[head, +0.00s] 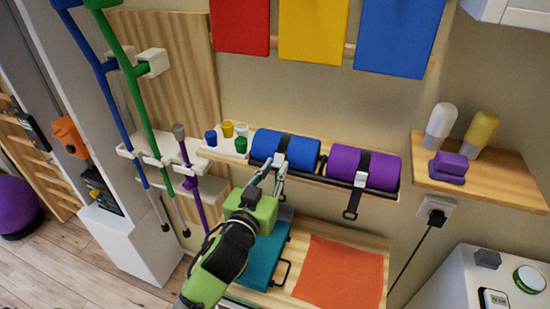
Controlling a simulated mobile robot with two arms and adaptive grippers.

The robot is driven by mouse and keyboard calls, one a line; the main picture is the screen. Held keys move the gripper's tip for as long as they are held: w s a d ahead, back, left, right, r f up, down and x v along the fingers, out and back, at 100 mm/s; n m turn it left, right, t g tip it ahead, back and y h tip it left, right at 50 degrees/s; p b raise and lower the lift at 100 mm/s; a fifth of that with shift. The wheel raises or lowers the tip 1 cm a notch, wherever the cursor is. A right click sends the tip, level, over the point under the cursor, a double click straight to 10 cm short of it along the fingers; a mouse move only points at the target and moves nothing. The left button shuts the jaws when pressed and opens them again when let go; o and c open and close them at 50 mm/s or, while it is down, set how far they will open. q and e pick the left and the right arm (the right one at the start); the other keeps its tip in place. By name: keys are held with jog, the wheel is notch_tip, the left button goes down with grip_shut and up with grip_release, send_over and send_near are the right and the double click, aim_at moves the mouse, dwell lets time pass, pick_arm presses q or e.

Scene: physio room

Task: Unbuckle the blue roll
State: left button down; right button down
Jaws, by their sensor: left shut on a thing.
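The blue roll (303,153) lies on its side on a wooden wall shelf, with a dark strap (282,142) around its middle. A light grey buckle (279,159) sits on the strap at the front of the roll. My left gripper (274,174), on a green and black arm, reaches up from below and is shut on the buckle at the roll's front. Its fingers hide the lower part of the buckle and strap. My right gripper is not in view.
A purple roll (342,160) lies just right, its strap end (352,205) hanging below the shelf. Small coloured cups (227,129) stand left. Crutches (130,90) lean further left. Below are a teal folded item (262,262) and an orange cloth (340,275).

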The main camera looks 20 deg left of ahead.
aim_at(278, 162)
pick_arm(q)
notch_tip(278, 162, up, 2)
jog(key=g, duration=0.5)
jog(key=shift+s+d+r, duration=0.1)
jog(key=shift+r, duration=0.1)
jog(key=g, duration=0.2)
jog(key=shift+r+g, duration=0.55)
jog(key=shift+g, duration=0.65)
jog(key=c, duration=1.9)
grip_release()
